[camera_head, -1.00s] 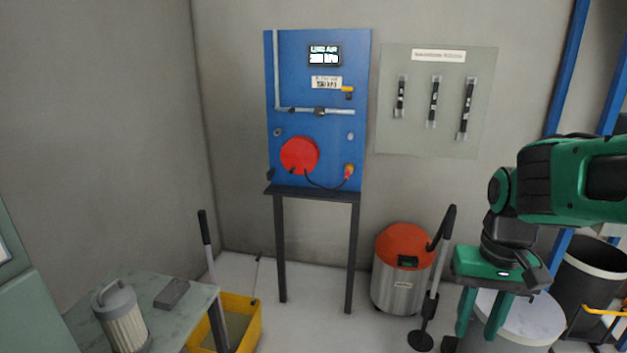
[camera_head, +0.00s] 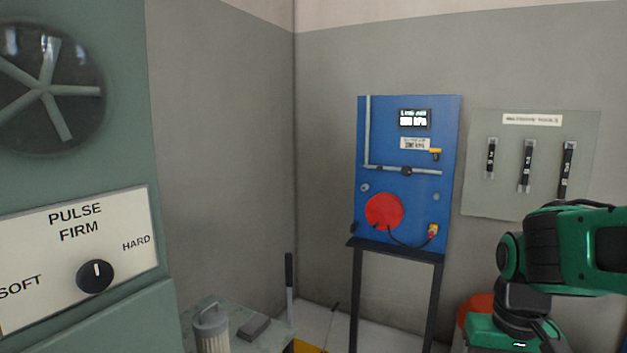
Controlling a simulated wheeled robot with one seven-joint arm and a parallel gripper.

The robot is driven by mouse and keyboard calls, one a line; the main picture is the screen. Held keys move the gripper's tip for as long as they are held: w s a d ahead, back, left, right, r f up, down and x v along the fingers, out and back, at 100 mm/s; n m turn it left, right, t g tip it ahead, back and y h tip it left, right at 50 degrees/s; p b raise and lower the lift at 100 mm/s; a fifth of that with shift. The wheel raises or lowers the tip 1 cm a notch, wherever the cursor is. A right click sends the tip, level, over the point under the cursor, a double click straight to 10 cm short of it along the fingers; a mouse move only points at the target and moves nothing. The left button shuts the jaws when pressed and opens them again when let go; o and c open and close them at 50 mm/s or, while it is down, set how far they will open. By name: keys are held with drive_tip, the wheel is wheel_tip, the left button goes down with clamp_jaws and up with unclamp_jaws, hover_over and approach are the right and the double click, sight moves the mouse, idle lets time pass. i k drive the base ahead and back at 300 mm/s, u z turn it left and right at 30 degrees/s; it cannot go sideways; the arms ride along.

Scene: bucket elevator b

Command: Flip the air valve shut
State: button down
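A blue air panel (camera_head: 390,215) stands on dark legs against the back wall. A grey pipe (camera_head: 367,130) runs down its left side and then across, with a dark round fitting (camera_head: 406,171) on the cross run. A small yellow lever (camera_head: 435,152) sticks out roughly level above the pipe's right part. Which of these is the air valve's handle I cannot tell for sure. My gripper (camera_head: 512,340) is at the lower right, well in front of the panel and apart from it. Its fingers are cut off by the picture's bottom edge.
A red disc (camera_head: 384,211) and a cable with a red-yellow plug (camera_head: 432,231) are on the panel. A green cabinet with a knob (camera_head: 94,276) fills the left. A small table (camera_head: 262,345) stands low before the panel. A tool board (camera_head: 530,200) hangs to the right.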

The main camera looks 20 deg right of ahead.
sight(379, 167)
drive_tip(key=u, duration=2)
drive_tip(key=k, duration=0.8)
drive_tip(key=z, duration=1.75)
drive_tip(key=i, duration=1)
